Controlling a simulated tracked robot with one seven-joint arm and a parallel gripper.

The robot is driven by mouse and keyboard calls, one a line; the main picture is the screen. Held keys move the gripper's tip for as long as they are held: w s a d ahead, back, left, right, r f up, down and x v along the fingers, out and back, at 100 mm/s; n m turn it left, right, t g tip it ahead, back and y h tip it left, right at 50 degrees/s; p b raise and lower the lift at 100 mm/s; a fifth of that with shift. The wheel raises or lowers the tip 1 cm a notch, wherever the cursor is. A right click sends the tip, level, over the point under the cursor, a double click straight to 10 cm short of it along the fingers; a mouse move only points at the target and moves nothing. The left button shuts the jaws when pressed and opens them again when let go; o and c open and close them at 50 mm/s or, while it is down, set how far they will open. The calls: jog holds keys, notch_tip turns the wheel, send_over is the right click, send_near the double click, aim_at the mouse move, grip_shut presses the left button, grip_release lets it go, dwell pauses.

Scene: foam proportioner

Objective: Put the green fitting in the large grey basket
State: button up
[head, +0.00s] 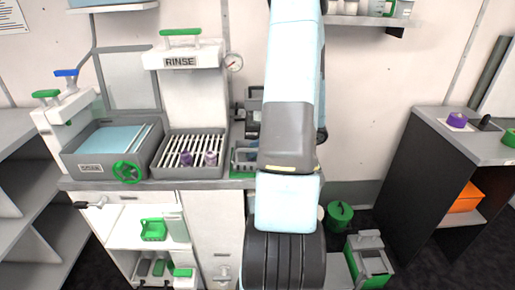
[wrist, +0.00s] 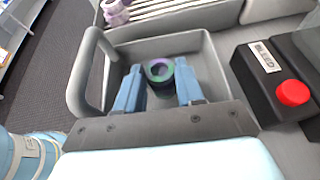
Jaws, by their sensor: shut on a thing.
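A round fitting (wrist: 158,72) with a hollow middle, dark green with a purple tint on its rim, is between the two blue fingers of my gripper (wrist: 159,84) in the wrist view. My gripper is shut on it. The fitting and fingertips are over or inside a grey basket (wrist: 210,52) with a raised handle at its left; I cannot tell whether the fitting touches the basket floor. In the head view my own arm hides the gripper and the fitting. Part of a grey and green holder (head: 243,158) shows just left of my arm there.
A slatted rinse rack (head: 190,148) with purple fittings (head: 211,157) stands left of my arm. A black BLEED box with a red button (wrist: 292,93) is close right of the basket. A grey bin with blue panels (head: 110,140) is further left.

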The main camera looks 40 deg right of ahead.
jog(key=o, duration=1)
jog(key=shift+f, duration=0.1)
